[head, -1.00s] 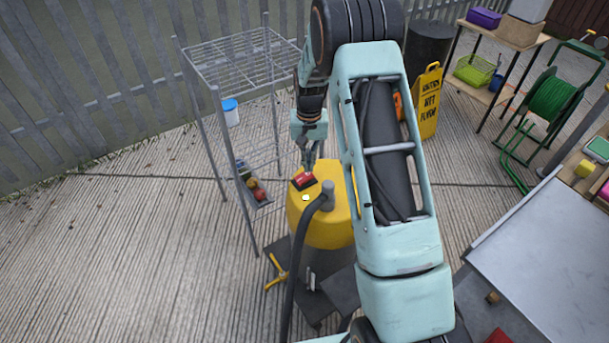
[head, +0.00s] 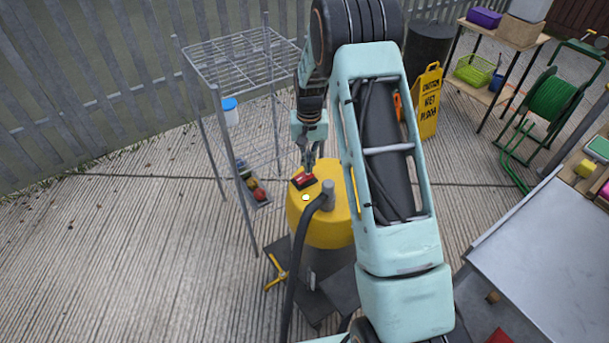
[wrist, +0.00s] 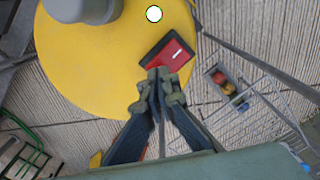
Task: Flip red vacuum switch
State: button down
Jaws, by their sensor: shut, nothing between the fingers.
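The red switch (head: 305,181) sits in a dark frame on top of the yellow vacuum (head: 322,230). In the wrist view the red switch (wrist: 172,57) shows a white mark, and the yellow vacuum lid (wrist: 95,70) fills the upper left. My gripper (head: 309,167) points down at the switch, its fingertips at or just above the switch's far edge. In the wrist view my gripper (wrist: 159,74) is shut and empty, its tips overlapping the near edge of the switch. I cannot tell whether they touch it. A white round spot (head: 306,197) lies on the lid in front of the switch.
A grey hose (head: 296,262) rises from the lid's front. A wire shelf rack (head: 240,60) stands close behind on the left. A yellow wet-floor sign (head: 429,100) stands behind right, and a grey table (head: 530,240) is at right. The floor at left is clear.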

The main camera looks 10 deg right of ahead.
jog(key=shift+f+b, duration=0.6)
jog(key=shift+f, duration=0.35)
dwell(0.3)
jog(key=shift+r+p, duration=1.95)
jog(key=shift+r, duration=1.6)
